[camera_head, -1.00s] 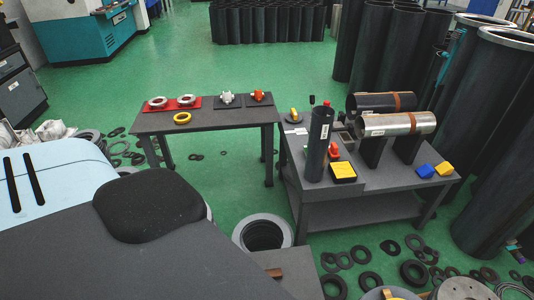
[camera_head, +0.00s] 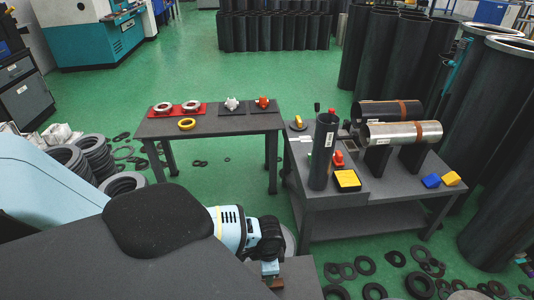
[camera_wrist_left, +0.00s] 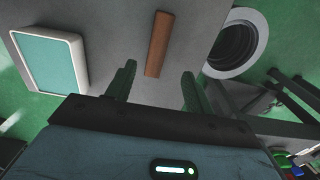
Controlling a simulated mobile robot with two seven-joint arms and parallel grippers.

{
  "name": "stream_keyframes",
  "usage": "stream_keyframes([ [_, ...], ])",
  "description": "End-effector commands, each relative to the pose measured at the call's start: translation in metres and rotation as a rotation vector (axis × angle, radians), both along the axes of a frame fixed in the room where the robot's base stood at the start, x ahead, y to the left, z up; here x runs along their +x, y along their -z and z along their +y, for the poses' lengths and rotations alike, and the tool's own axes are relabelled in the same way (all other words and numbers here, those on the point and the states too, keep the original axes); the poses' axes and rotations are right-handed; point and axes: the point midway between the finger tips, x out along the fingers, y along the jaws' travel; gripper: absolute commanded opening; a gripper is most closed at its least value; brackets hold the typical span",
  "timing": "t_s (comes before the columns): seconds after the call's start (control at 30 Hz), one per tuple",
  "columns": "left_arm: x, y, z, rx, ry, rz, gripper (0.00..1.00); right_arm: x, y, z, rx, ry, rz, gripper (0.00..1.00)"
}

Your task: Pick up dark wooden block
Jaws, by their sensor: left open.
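The brown wooden block (camera_wrist_left: 158,44) lies on a grey surface in the left wrist view, long side running away from me. In the head view only a small brown part of it (camera_head: 275,283) shows at the bottom, below my gripper. My left gripper (camera_wrist_left: 158,72) is open and empty, with one dark green finger on each side of the block's near end line. In the head view the gripper (camera_head: 270,258) is partly hidden by its own wrist. Whether the fingertips are level with the block cannot be told. My right gripper is not in view.
A white-rimmed teal tray (camera_wrist_left: 50,58) lies left of the block. A round grey ring-shaped container (camera_wrist_left: 235,44) stands to the right, beyond the surface's edge. A table (camera_head: 222,123) and a workbench (camera_head: 385,186) with cylinders stand farther off. Black rings (camera_head: 375,291) lie on the floor.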

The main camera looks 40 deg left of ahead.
Motion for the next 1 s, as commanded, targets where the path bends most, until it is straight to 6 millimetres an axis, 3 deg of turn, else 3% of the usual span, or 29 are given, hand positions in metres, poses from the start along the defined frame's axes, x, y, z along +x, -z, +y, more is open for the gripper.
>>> stream_keyframes([
  [0.2,-0.002,0.023,-0.001,-0.001,0.0,0.003,0.53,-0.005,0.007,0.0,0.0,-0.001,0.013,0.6],
  [0.43,-0.002,0.03,-0.001,-0.002,-0.001,0.001,0.53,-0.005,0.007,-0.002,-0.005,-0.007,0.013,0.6],
  [0.73,-0.008,0.071,-0.002,-0.001,0.001,0.003,0.53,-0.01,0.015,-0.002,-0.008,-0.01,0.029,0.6],
  [1.0,-0.007,0.075,-0.001,-0.001,0.001,0.0,0.53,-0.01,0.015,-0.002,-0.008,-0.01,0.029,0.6],
])
